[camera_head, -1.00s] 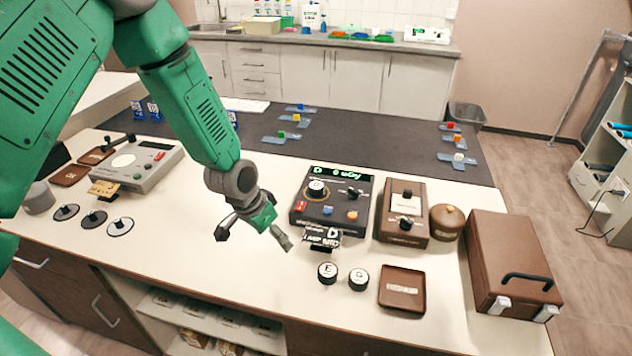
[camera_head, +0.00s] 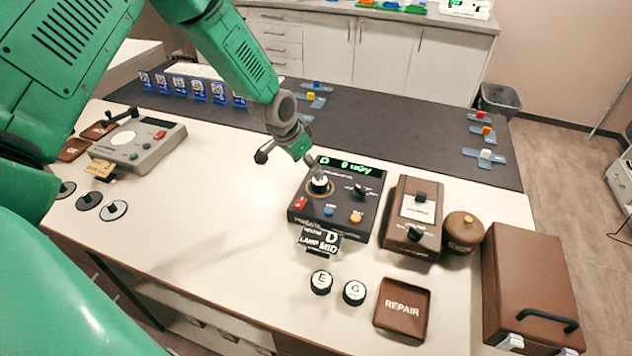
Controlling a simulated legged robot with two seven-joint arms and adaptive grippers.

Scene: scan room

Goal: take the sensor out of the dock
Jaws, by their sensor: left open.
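The dock (camera_head: 345,225) is a black box with a green-lit display, a red button, a blue and an orange one, and a label card "D" at its front. The sensor (camera_head: 319,184), a black round puck with a pale top, sits in the ring on the dock's left side. My left gripper (camera_head: 289,163) is open at the dock's back left edge. One finger reaches close above the sensor and the other is out to the left. Whether the near finger touches the sensor I cannot tell. My right gripper is not in view.
Two similar pucks, E (camera_head: 321,282) and G (camera_head: 354,292), lie in front of the dock. A brown REPAIR tray (camera_head: 378,322) is beside them. A brown box with knobs (camera_head: 430,195), a round pot (camera_head: 463,230) and a brown case (camera_head: 528,275) stand right.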

